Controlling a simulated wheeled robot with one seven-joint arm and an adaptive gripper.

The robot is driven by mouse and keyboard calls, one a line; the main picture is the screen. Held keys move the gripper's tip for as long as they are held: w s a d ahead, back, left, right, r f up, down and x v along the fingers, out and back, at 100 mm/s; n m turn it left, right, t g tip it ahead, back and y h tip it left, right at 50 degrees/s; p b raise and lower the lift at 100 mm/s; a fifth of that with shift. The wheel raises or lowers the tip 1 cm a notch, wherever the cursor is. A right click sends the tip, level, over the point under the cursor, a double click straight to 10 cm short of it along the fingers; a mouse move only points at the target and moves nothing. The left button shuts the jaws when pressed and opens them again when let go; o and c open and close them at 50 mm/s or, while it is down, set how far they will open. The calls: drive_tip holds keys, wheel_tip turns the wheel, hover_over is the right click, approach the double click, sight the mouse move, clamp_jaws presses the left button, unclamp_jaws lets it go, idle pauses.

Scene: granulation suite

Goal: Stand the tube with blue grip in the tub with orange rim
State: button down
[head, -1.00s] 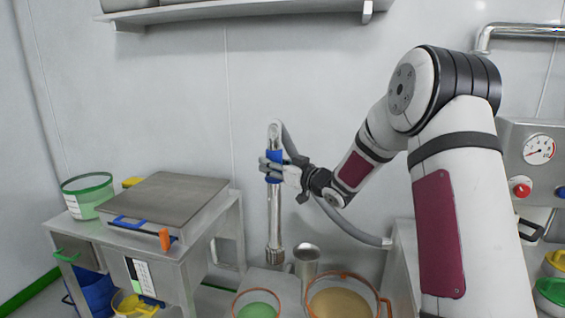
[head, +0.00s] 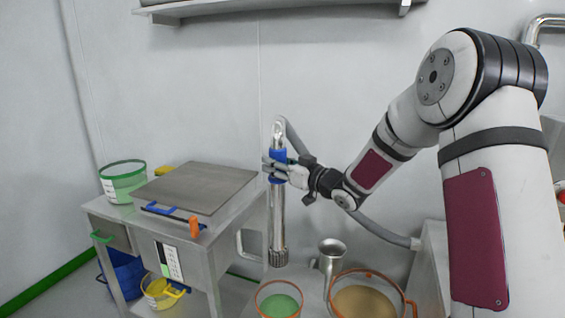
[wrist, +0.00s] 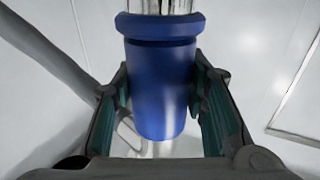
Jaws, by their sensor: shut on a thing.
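The tube (head: 278,220) is a long metal pipe with a blue grip (head: 278,163) near its top. A grey hose runs from its top end. My gripper (head: 275,168) is shut around the blue grip and holds the tube upright. In the wrist view the blue grip (wrist: 160,85) sits between the two fingers. Two tubs with orange rims stand at the lower edge of the head view: one with green contents (head: 260,296) and a larger one with tan contents (head: 410,306). The tube's lower end appears above and behind the green-filled tub, apart from both tubs.
A metal cup (head: 331,252) stands behind the tubs. At left, a steel bench (head: 215,265) carries a flat-topped unit (head: 195,187) and a green-rimmed tub (head: 121,167). The hose (head: 385,235) runs right behind my arm. A shelf (head: 290,7) is above.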

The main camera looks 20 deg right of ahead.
sight(284, 249)
wheel_tip(284, 249, down, 29)
drive_tip(key=b, duration=2)
drive_tip(key=shift+b, duration=0.35)
drive_tip(key=c, duration=0.9)
unclamp_jaws()
drive_tip(key=shift+d, duration=0.15)
drive_tip(key=v, duration=1.2)
drive_tip(key=shift+w, duration=0.1)
